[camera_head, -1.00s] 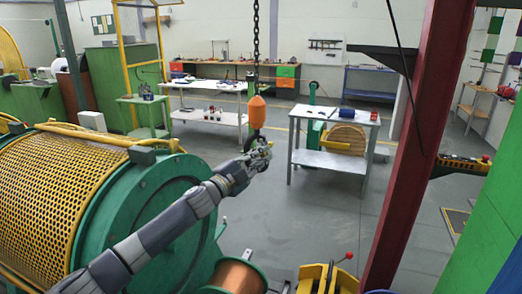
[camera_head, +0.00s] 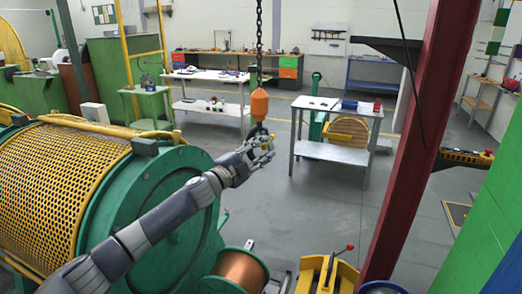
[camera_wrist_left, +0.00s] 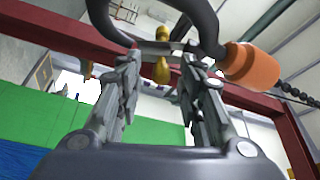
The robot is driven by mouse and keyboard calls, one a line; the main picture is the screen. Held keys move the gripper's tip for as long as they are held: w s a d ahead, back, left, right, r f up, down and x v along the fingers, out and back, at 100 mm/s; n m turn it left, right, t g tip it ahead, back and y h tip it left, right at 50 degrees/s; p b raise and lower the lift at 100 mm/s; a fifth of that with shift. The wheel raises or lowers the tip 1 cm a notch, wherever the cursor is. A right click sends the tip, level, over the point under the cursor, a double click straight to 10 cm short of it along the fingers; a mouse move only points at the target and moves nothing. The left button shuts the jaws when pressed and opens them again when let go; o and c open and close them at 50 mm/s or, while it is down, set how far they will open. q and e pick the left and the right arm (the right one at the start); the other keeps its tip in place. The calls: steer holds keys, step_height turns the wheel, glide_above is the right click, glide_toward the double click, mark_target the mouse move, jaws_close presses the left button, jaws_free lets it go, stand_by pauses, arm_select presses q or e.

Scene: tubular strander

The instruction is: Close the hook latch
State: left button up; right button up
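The dark crane hook (camera_head: 257,130) hangs under an orange block (camera_head: 259,105) on a chain. In the left wrist view, the hook (camera_wrist_left: 207,22) is a thick black curve across the top, with the orange block (camera_wrist_left: 250,66) at right. A small yellow-brass piece (camera_wrist_left: 161,70), apparently the latch, shows at the hook's opening. My left gripper (camera_head: 267,147) is at the hook in the head view. In the wrist view, the left gripper's fingers (camera_wrist_left: 162,58) are apart, one on each side of the brass piece, with visible gaps. Whether either finger touches the hook is unclear. My right gripper is out of view.
A large green and yellow strander drum (camera_head: 150,195) stands at the left. A red column (camera_head: 405,160) rises at the right. A grey work table (camera_head: 330,153) stands behind the hook. A copper spool (camera_head: 240,270) and yellow stand (camera_head: 327,274) are below. Open floor lies between.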

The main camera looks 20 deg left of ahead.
arm_select(q)
steer(key=v, duration=1.2)
stand_by(0.4)
